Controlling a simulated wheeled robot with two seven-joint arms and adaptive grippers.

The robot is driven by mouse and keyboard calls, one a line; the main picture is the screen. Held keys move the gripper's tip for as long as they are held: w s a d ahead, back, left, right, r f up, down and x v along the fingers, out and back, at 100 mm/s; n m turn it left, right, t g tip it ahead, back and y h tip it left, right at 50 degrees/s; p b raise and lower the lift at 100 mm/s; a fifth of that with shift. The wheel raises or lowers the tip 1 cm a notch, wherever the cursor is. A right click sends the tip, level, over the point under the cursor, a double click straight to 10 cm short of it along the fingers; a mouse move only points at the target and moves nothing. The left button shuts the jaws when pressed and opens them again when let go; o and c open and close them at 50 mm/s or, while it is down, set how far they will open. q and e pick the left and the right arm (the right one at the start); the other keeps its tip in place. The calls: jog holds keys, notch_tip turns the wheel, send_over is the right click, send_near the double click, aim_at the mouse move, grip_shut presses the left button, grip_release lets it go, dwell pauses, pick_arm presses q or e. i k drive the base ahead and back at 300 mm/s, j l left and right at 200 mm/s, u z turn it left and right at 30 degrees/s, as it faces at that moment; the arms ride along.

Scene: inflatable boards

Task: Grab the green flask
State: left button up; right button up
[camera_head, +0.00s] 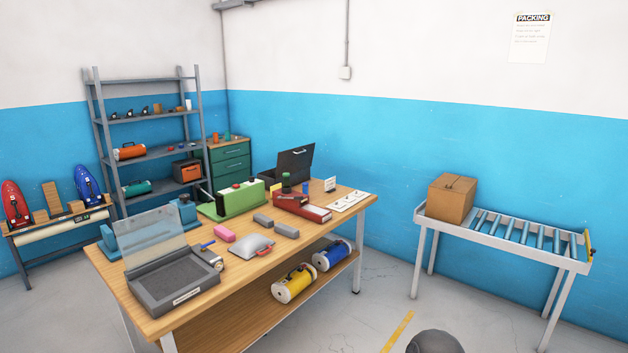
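A small dark green upright cylinder with a dark top, which looks like the green flask (286,184), stands at the back of the wooden table (235,268). It is close behind a red box-like item (291,199), which may hide its base. It is small in the view, so its details are unclear. Neither of my grippers is in view, and nothing is seen touching the flask.
A light green block-shaped device (236,199) and an open black case (290,166) stand near the flask. Grey and pink blocks and an open grey case (172,285) lie nearer. A roller conveyor (500,240) with a cardboard box (452,198) stands right; floor between is clear.

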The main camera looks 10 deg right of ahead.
aim_at(285, 175)
jog(key=i+l+z, duration=0.1)
jog(key=i, duration=0.45)
jog(key=i+l+z, duration=0.1)
jog(key=i+l, duration=0.15)
jog(key=i, duration=0.3)
jog(key=i+l, duration=0.1)
jog(key=i, duration=0.5)
jog(key=l+z, duration=0.05)
